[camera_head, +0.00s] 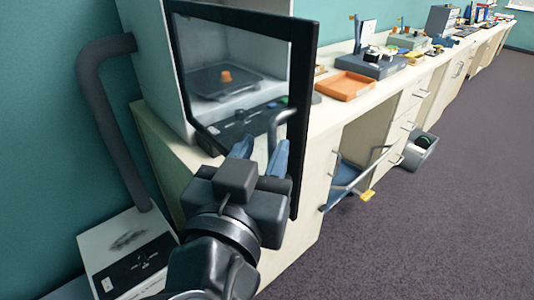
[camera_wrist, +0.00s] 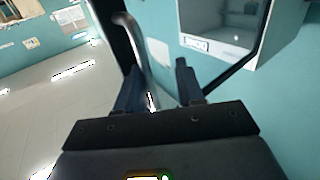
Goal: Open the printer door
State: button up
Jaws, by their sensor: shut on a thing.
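The printer (camera_head: 158,60) is a pale box on the counter at the left of the head view. Its door (camera_head: 303,90) has a black frame and a clear pane, and it stands swung outward, its free edge out past the counter front. A curved grey handle (camera_head: 288,116) is on the door near its free edge. It also shows in the wrist view (camera_wrist: 137,42). My gripper (camera_head: 261,150) has its blue fingers on either side of the handle and is shut on it. Through the pane I see a small orange piece (camera_head: 226,76) on a dark bed.
An orange tray (camera_head: 346,86) and several devices stand along the counter to the right. A grey pipe (camera_head: 108,120) bends down at the left. A chair (camera_head: 345,180) and a bin (camera_head: 420,152) are below the counter. Dark floor (camera_head: 430,230) is clear at the right.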

jog(key=shift+o, duration=0.6)
jog(key=shift+a+f, duration=0.1)
jog(key=shift+f, duration=0.05)
jog(key=shift+d, duration=0.2)
jog(key=b+v, duration=0.1)
jog(key=v, duration=0.6)
jog(key=shift+s+a, duration=0.15)
jog(key=shift+s, duration=0.25)
